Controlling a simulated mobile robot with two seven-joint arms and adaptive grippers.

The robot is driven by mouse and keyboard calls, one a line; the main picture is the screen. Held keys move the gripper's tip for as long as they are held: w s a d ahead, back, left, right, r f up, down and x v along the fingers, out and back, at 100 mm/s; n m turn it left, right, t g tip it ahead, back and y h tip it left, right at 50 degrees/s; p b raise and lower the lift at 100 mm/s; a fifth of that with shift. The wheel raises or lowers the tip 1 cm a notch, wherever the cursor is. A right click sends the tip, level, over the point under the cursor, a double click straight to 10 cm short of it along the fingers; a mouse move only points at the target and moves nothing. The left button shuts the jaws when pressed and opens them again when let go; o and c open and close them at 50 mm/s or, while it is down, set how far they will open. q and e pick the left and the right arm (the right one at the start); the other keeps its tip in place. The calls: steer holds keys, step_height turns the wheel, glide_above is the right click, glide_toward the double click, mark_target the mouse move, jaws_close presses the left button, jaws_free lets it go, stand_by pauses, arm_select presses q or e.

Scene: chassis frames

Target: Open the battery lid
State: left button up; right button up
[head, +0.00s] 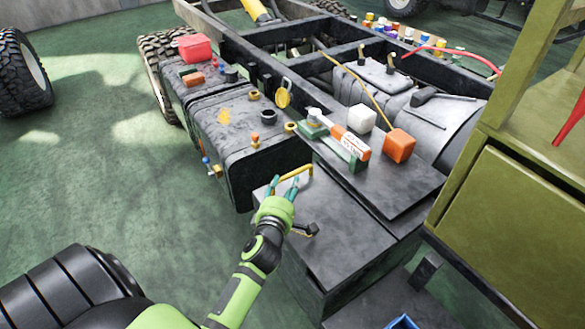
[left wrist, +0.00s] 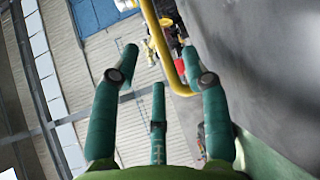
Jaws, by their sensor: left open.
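The battery lid (head: 345,240) is the flat dark grey top of a box beside the chassis frame, and it looks closed. A yellow bar handle (head: 296,172) stands at its far left part. A black latch-like piece (head: 306,230) sits on its left edge. My left gripper (head: 284,184) has teal fingers spread open, close to the handle. In the left wrist view the yellow handle (left wrist: 164,50) runs between the spread fingers, nearer the right one; I cannot tell whether it touches. My right gripper is not in view.
A dark tank (head: 235,130) stands just beyond the box. Orange (head: 399,146) and white (head: 362,118) blocks and a green-white tool (head: 340,145) lie on the raised dark panel behind. An olive cabinet (head: 515,215) rises at right. Green floor at left is mostly clear.

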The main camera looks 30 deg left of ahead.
mark_target(290, 175)
arm_select(q)
steer(key=x, duration=0.6)
steer(key=shift+w+r+b, duration=0.1)
steer(key=shift+b, duration=0.2)
jaws_close()
